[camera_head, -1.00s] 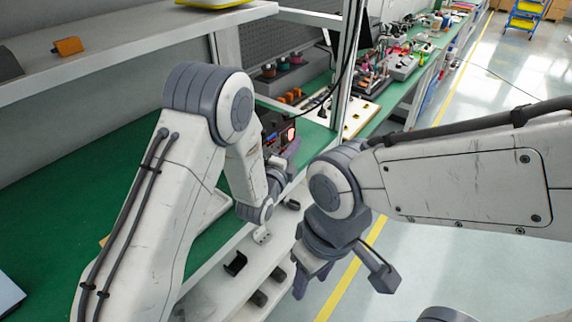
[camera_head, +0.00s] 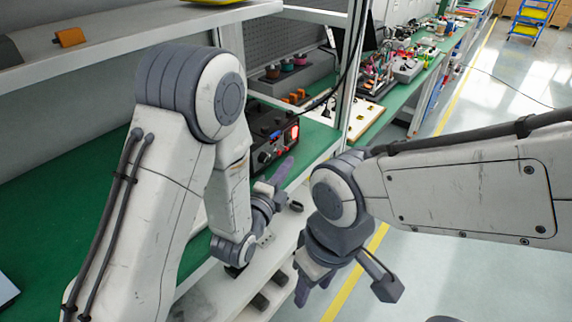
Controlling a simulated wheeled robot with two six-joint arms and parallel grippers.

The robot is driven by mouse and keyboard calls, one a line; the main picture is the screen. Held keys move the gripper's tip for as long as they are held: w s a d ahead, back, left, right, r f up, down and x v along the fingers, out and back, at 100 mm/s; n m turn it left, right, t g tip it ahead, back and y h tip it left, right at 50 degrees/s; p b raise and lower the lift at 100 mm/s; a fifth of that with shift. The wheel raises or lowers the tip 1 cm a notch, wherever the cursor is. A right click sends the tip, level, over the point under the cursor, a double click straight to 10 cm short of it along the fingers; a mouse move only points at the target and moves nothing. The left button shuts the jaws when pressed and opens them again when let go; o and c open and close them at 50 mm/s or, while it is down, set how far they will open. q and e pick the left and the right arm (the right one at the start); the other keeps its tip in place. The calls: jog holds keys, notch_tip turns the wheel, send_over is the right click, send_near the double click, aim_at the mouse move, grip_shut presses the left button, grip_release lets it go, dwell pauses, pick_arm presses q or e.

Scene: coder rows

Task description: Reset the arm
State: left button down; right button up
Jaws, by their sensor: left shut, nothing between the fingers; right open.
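My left arm comes in from the left and bends down over the front of the green workbench (camera_head: 75,215). My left gripper (camera_head: 283,176) is shut and empty, its fingers pointing up and right near the bench's front edge, below a black device with a red light (camera_head: 270,137). My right arm comes in from the right. My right gripper (camera_head: 308,285) hangs pointing down, open and empty, in front of the bench and beside the lower shelf. Part of the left gripper is hidden by its own wrist.
A white shelf (camera_head: 110,48) with an orange block (camera_head: 70,37) runs above the bench. Small dark parts (camera_head: 262,300) lie on the lower white shelf (camera_head: 205,296). The floor (camera_head: 470,265) at right is clear, with a yellow line.

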pick_arm(q)
jog(key=s+a+r+n+g+y+p, duration=0.1)
jog(key=s+a+n+g+y, duration=0.1)
jog(key=s+n+g, duration=0.3)
jog(key=s+a+r+n+g+y+p, duration=0.1)
jog(key=s+n+g, duration=0.4)
jog(key=s, duration=0.9)
jog(key=s+a+r+n+g+y+p, duration=0.2)
jog(key=s+n+g, duration=0.4)
jog(key=s, duration=0.3)
jog(key=shift+s+a+r+y+p, duration=0.15)
jog(key=shift+a+r+y+p, duration=0.15)
jog(key=shift+r+y+p, duration=0.35)
dwell(0.3)
